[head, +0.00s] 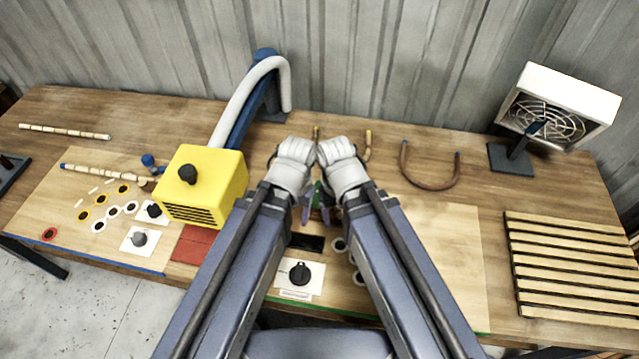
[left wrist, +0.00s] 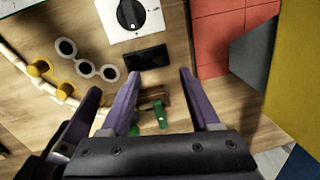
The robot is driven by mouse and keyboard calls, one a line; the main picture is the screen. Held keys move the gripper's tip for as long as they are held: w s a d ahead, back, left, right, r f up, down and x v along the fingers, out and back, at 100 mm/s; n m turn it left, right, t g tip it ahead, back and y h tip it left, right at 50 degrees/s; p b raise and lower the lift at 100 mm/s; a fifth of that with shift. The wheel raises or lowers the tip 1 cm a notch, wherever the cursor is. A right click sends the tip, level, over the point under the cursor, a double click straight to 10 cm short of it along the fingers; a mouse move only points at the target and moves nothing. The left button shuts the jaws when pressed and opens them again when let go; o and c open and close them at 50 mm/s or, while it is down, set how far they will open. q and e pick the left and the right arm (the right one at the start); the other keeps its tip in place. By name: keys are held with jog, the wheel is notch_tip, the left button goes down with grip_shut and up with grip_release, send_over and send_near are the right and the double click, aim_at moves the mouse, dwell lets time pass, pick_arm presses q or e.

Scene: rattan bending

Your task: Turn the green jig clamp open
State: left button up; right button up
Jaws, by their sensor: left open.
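The green jig clamp (left wrist: 160,114) shows in the left wrist view between my left gripper's two purple fingers, with another green part (left wrist: 133,127) beside it. In the head view only a sliver of green (head: 317,196) shows between my two wrists. My left gripper (left wrist: 160,73) is open, its fingers apart on either side of the clamp; I cannot tell whether they touch it. My right gripper (head: 335,212) is close beside it on the right, mostly hidden by its arm, and its jaw state is unclear. A purple finger at the left wrist view's left probably belongs to it.
A black-knobbed white plate (head: 299,273) and a dark pad (head: 307,242) lie in front. A yellow box (head: 205,185) with a hose stands left, a bent rattan piece (head: 430,182) lies right. A fan heater (head: 556,105) and slatted rack (head: 570,262) are farther right.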

pick_arm(q)
jog(key=w, duration=0.2)
jog(key=n+h+b, duration=0.1)
jog(key=n+b, duration=0.1)
jog(key=b, duration=0.3)
send_over(317, 192)
jog(key=f, duration=0.5)
jog(key=shift+w+f, duration=0.1)
jog(key=shift+w, duration=0.1)
jog(key=shift+s, duration=0.1)
pick_arm(e)
notch_tip(317, 192, down, 5)
jog(key=shift+s, duration=0.15)
jog(key=shift+f, duration=0.1)
pick_arm(q)
notch_tip(317, 192, down, 8)
jog(key=b, duration=0.7)
pick_arm(e)
notch_tip(317, 192, down, 8)
jog(key=shift+r, duration=0.15)
pick_arm(q)
grip_shut()
